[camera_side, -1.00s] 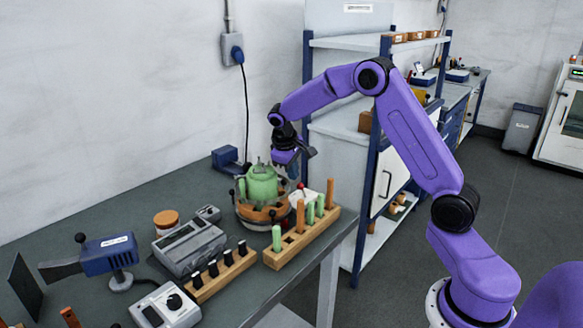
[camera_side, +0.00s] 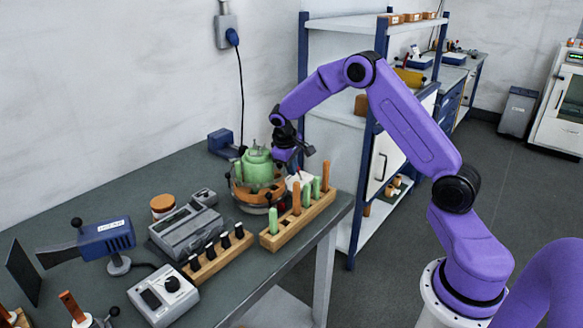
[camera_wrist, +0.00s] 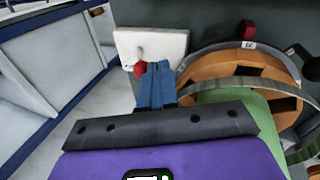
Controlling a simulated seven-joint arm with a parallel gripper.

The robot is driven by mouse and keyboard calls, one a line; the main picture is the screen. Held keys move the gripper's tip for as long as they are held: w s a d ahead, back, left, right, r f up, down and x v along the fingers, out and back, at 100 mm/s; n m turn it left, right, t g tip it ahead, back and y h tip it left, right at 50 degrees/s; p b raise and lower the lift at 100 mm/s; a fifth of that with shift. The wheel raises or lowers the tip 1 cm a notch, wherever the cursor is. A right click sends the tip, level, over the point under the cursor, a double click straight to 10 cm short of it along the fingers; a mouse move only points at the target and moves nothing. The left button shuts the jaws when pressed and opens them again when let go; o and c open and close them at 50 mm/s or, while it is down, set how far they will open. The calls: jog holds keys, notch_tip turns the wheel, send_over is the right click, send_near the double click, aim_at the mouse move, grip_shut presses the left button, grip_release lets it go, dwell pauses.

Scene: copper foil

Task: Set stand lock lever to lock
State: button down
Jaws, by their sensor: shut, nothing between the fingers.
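A white plate (camera_wrist: 165,45) carries a short lever with a red ball knob (camera_wrist: 140,69) in the wrist view; I take this to be the stand lock lever, but its lock mark is not readable. My gripper (camera_wrist: 156,72) is shut and empty, its blue fingertips just right of the red knob. Whether they touch it I cannot tell. The white plate (camera_side: 305,180) shows only partly there, and the knob cannot be made out.
A wooden rack (camera_side: 300,222) with green and orange pegs stands in front of the stand. A grey instrument (camera_side: 186,230) and a blue device (camera_side: 105,240) lie to the left. A shelf unit (camera_side: 375,150) stands right behind the bench. The wrist view shows a small red block (camera_wrist: 247,29) beyond the stand.

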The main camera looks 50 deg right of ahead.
jog(key=shift+d+r+y, duration=0.15)
jog(key=shift+d+y, duration=0.05)
jog(key=shift+y, duration=0.1)
jog(key=shift+d+r, duration=0.15)
jog(key=shift+d, duration=0.05)
jog(key=shift+d+r+y, duration=0.25)
jog(key=shift+d+y, duration=0.3)
jog(key=shift+y, duration=0.15)
jog(key=shift+d+r+y, duration=0.2)
jog(key=shift+d+y, duration=0.35)
jog(key=shift+y, duration=0.15)
jog(key=d+y, duration=0.2)
jog(key=y, duration=0.1)
jog(key=d+y, duration=0.1)
jog(key=shift+d+r, duration=0.15)
jog(key=shift+r, duration=0.25)
jog(key=shift+r, duration=0.7)
jog(key=shift+d+r, duration=0.1)
